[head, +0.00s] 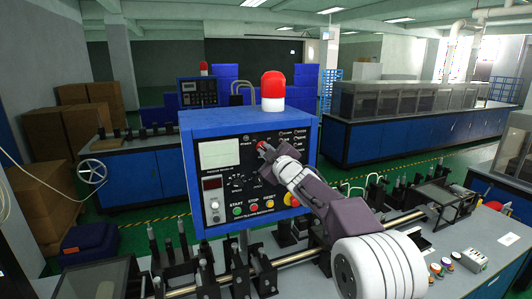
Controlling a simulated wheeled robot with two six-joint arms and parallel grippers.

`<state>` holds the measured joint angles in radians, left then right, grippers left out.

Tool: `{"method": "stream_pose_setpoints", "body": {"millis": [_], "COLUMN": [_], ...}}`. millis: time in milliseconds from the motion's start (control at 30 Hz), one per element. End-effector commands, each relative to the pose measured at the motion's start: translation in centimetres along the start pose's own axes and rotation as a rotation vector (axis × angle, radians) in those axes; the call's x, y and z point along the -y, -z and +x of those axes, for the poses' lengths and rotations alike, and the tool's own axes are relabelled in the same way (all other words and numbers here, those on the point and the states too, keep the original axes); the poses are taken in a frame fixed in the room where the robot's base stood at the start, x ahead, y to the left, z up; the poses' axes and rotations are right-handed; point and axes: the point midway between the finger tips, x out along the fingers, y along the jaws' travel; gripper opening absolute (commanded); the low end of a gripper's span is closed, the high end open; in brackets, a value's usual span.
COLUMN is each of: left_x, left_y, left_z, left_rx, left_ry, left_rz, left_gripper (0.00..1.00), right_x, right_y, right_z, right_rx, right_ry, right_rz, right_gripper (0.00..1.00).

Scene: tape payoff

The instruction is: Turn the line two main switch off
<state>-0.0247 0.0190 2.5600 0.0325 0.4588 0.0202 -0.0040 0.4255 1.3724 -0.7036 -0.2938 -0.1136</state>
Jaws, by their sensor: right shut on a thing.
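A blue control box (187,180) with a black front panel stands in the middle of the head view. A small red switch knob (261,145) sits in the upper middle of the panel. My right gripper (265,149) reaches in from the lower right and is shut on this knob, hiding most of it. The knob's setting and its label cannot be read. A red and white beacon (273,88) stands on top of the box. My left gripper is not in view.
The panel also carries a pale display (220,154), a green button (237,211), a red button (253,207) and a yellow one (270,205). Rods and fittings of the machine stand below the box. A second blue control box (197,92) is farther back.

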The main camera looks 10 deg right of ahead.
Motion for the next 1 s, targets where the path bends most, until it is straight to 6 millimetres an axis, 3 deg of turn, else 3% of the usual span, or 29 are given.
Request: {"method": "stream_pose_setpoints", "body": {"millis": [367, 400, 467, 800, 1000], "left_x": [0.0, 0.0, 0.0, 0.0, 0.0], "left_y": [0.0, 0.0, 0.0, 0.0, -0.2], "left_z": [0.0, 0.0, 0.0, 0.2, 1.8], "left_rx": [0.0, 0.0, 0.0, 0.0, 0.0], "left_ry": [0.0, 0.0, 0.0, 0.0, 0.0], "left_rz": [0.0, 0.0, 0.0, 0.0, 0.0], "left_gripper": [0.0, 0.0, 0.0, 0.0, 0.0], "right_x": [-0.1, -0.1, -0.1, 0.0, 0.1], "right_y": [0.1, 0.1, 0.1, 0.0, -0.2], "right_z": [0.0, 0.0, 0.0, -0.2, -3.2], "right_rx": [-0.003, -0.003, -0.003, -0.001, -0.002], "right_ry": [-0.002, -0.002, -0.002, -0.001, -0.003], "right_rz": [-0.008, -0.007, -0.007, -0.006, -0.008], "right_gripper": [0.0, 0.16, 0.32, 0.32, 0.32]}}
